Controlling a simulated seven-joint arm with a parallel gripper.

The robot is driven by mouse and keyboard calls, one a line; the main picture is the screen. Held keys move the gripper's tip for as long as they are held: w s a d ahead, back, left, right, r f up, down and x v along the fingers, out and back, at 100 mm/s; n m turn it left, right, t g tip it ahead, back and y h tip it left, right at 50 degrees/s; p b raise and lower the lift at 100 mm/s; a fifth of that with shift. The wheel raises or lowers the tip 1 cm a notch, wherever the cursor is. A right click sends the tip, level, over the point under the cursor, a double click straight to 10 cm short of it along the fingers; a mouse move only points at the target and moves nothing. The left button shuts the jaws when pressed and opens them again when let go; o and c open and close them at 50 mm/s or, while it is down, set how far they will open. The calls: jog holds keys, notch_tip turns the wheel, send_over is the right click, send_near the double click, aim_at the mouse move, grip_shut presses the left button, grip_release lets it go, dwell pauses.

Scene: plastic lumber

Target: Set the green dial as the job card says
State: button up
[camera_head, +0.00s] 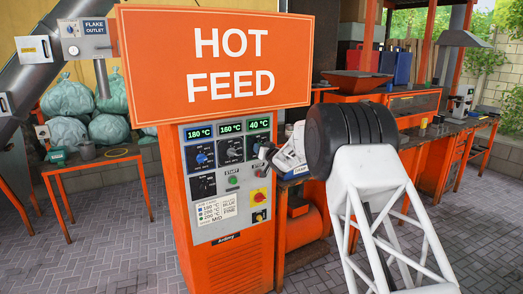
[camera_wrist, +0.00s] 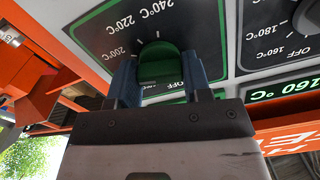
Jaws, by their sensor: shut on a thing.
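The green dial (camera_wrist: 160,68) sits between the two blue fingers of my gripper (camera_wrist: 160,76) in the wrist view. The fingers are shut on its sides. The scale around it shows 200, 220 and 240 °C marks and OFF; its exact pointer setting is unclear. In the head view my gripper (camera_head: 265,154) is at the right dial of the HOT FEED panel and covers much of it. The display above that dial (camera_head: 260,124) reads 40 °C. The job card (camera_head: 216,210) is on the panel's lower part, with small lines partly readable, including BLUE, FINE and MID.
A blue dial (camera_head: 202,156) under a 180 °C display and a black-looking dial (camera_head: 231,150) under a 160 °C display are to the left. The orange sign (camera_head: 215,65) overhangs the panel.

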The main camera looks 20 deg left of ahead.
jog(key=shift+m, duration=1.6)
jog(key=o, duration=0.9)
jog(key=shift+s+d, duration=0.1)
jog(key=shift+v, duration=3.75)
